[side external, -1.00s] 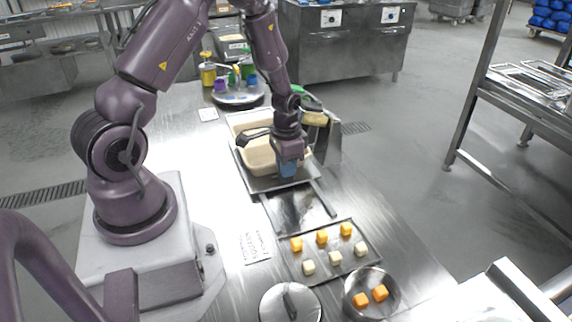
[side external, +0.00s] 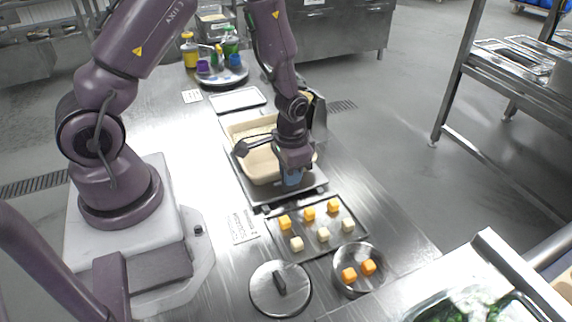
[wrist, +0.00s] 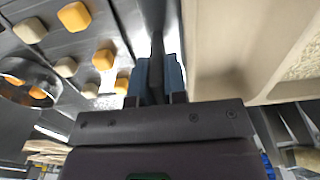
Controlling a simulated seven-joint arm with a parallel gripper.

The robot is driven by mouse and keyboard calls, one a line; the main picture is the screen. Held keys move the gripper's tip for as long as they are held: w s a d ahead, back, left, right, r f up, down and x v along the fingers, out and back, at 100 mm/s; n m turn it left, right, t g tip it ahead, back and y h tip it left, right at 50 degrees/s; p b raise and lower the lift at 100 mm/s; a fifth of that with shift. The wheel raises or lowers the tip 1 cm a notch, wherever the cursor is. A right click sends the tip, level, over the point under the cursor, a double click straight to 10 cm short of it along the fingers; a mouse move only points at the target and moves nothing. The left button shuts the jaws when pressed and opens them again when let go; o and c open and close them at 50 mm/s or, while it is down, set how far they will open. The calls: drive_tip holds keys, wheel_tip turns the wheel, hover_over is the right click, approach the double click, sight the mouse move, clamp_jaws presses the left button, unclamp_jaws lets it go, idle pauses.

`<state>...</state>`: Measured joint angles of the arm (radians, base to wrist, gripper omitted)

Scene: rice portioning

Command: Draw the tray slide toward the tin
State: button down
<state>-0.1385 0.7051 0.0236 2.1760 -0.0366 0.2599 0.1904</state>
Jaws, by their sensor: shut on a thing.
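The tray slide (side external: 318,188) is a flat metal carriage bearing a beige tub of rice (side external: 262,167). Its near edge lies close to the shallow metal tin (side external: 352,235), which holds orange and pale cubes in two rows. My gripper (side external: 291,177), with blue fingertips, is low at the slide's near side, beside the tub. In the wrist view my gripper (wrist: 158,75) is shut on a dark upright handle (wrist: 157,45), with the tub's wall to the right and the tin with cubes to the left. The fingers hide the handle's lower part.
A round metal bowl (side external: 340,286) with two orange cubes and a round lid (side external: 262,300) with a dark handle stand in front of the tin. A printed card (side external: 241,228) lies to its left. An empty white tray (side external: 238,100) and a turntable of bottles (side external: 222,75) stand behind.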

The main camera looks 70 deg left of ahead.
drive_tip(key=shift+d, duration=0.4)
drive_tip(key=c, duration=1.4)
unclamp_jaws()
drive_tip(key=shift+c, duration=0.2)
drive_tip(key=shift+a+r, duration=0.1)
drive_tip(key=shift+r, duration=0.3)
wheel_tip(320, 180, up, 12)
drive_tip(key=shift+r, duration=0.15)
